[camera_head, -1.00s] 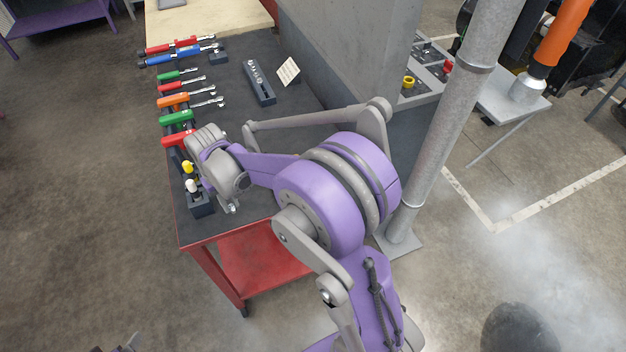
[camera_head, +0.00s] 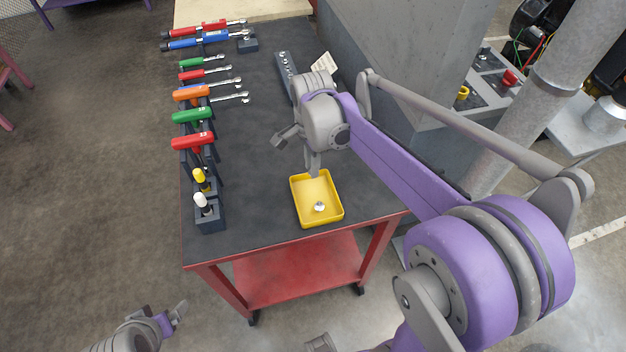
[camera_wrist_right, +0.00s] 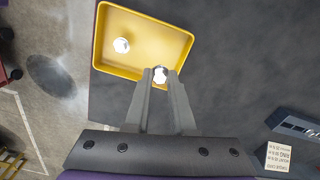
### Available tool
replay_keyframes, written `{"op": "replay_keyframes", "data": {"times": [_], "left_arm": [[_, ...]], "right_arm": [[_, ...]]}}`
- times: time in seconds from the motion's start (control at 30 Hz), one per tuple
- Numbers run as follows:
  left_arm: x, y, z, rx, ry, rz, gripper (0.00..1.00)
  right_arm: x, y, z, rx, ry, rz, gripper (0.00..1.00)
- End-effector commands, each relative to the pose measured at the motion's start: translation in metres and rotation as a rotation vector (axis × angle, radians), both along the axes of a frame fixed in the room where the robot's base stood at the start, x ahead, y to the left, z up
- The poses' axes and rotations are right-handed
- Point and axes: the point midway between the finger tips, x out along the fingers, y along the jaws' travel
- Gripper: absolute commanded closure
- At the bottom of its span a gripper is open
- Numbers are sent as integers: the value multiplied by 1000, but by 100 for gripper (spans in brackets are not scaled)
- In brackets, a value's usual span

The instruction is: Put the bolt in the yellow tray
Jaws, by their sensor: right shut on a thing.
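The yellow tray (camera_head: 296,203) lies on the dark top of the red table, near its front edge. One bright bolt (camera_head: 320,207) lies inside it; the wrist view shows this bolt (camera_wrist_right: 121,45) too. My right gripper (camera_head: 314,172) is at the tray's far edge, pointing down. In the right wrist view its fingers (camera_wrist_right: 160,78) are shut on another bolt (camera_wrist_right: 160,74), at or just over the tray rim (camera_wrist_right: 140,78). The held bolt is hidden in the head view. My left gripper (camera_head: 176,314) hangs low over the floor, left of the table; its jaw opening is unclear.
Racked tools with coloured handles (camera_head: 192,142) line the table's left side. A dark socket holder (camera_head: 285,68) and a small printed card (camera_head: 324,62) stand behind my right gripper. A grey column (camera_head: 430,60) rises at the right. The table left of the tray is clear.

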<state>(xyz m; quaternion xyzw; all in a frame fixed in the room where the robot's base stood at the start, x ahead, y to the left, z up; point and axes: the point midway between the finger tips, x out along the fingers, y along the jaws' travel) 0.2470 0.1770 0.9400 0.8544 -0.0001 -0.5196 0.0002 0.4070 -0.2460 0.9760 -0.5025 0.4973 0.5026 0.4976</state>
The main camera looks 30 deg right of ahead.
Motion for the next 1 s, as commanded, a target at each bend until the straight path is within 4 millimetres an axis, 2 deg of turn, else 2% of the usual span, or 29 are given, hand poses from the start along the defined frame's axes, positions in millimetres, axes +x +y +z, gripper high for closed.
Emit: {"op": "replay_keyframes", "data": {"times": [0.4,0.83,0.87,1.0], "left_arm": [[-1,0,-4,0,2,0,10],[-3,0,-8,0,5,0,10],[-2,0,-7,0,4,0,10],[-2,0,-7,0,4,0,10]], "right_arm": [[0,0,-50,0,0,3,100],[0,0,-58,0,1,3,100],[0,0,-57,0,0,3,72],[0,0,-56,0,0,3,48]]}}
